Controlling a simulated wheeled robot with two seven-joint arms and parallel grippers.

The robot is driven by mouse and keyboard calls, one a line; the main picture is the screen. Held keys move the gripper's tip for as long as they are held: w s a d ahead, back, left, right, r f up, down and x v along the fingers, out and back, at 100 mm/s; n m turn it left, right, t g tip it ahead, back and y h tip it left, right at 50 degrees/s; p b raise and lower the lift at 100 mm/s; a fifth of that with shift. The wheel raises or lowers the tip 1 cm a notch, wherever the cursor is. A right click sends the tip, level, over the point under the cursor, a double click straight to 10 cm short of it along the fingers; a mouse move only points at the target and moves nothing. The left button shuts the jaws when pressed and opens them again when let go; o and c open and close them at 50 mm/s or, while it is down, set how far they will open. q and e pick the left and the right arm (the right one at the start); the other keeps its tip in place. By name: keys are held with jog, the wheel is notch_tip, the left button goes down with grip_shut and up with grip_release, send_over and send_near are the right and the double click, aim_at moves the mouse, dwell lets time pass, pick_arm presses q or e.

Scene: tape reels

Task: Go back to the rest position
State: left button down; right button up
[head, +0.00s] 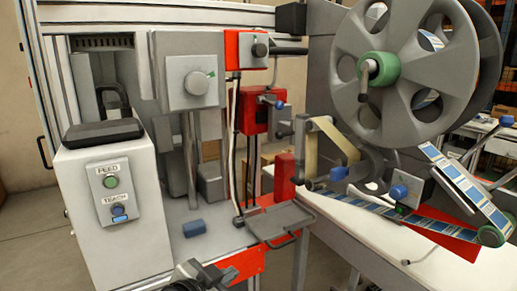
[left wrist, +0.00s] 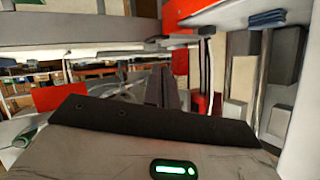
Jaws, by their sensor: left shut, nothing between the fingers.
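My left gripper (head: 210,276) shows at the bottom edge of the head view, low in front of the machine's red-fronted base. It is dark, shut and empty, and partly cut off by the frame. In the left wrist view, my left gripper (left wrist: 165,88) appears beyond the dark wrist bar, with its fingers together. It touches nothing that I can see. My right gripper is not in view.
A labelling machine fills the view, with a large grey reel (head: 415,75) at the upper right and a label strip (head: 455,190). A white control box (head: 115,210) stands left. A blue block (head: 194,228) lies on the base beside a small grey tray (head: 280,224).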

pick_arm(q)
jog(key=s+a+f+n+y, duration=0.1)
jog(key=s+a+f+n, duration=0.2)
jog(key=s+f, duration=0.3)
jog(key=s+a+f+n+y+p, duration=0.1)
jog(key=s+a+f+n, duration=0.3)
jog(key=s, duration=1)
notch_tip(320, 180, down, 4)
jog(key=shift+a+r+g+y, duration=0.25)
jog(key=shift+a+g+y, duration=0.05)
jog(key=shift+g+y, duration=0.1)
